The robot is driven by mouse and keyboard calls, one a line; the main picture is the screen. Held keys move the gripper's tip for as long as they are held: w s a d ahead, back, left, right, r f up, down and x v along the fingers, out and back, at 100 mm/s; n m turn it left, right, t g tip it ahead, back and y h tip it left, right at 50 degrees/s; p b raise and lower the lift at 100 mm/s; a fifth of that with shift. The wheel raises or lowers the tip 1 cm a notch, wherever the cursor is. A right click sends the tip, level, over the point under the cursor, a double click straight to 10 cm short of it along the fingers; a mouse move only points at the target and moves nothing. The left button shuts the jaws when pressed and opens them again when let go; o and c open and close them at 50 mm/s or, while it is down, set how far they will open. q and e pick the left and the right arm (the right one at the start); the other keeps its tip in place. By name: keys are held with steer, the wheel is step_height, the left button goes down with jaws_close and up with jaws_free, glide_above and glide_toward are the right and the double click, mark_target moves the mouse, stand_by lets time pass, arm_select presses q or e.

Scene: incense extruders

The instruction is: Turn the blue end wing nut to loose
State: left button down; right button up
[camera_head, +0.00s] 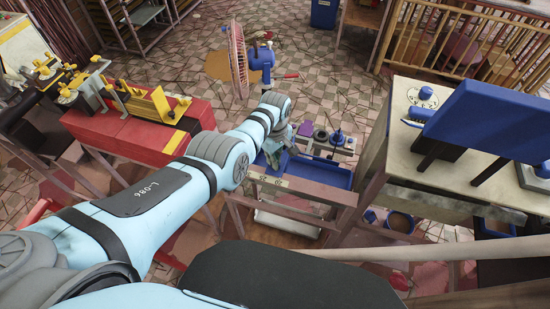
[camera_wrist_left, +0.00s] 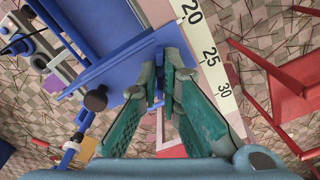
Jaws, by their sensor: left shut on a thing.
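My left gripper (camera_head: 275,152) reaches down at the near-left edge of a blue tray-like part (camera_head: 332,173) in the head view. In the left wrist view, its two green-padded fingers (camera_wrist_left: 166,72) close on a small blue piece (camera_wrist_left: 178,56), which I take for the blue end wing nut. The fingers cover most of it, so its turn angle cannot be read. It sits at the edge of a blue plate (camera_wrist_left: 125,55), beside a white scale strip (camera_wrist_left: 205,50) marked 20, 25 and 30. My right gripper is not in view.
A dark round knob (camera_wrist_left: 96,99) on a blue stem is left of the fingers. A red frame (camera_wrist_left: 295,85) stands at right. A red bench (camera_head: 130,125) with yellow wing nuts is left of my arm; a blue machine (camera_head: 490,120) is right. A fan (camera_head: 239,58) stands behind.

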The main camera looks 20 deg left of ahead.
arm_select(q)
steer(key=c, duration=1.8)
jaws_free()
step_height(320, 180, up, 12)
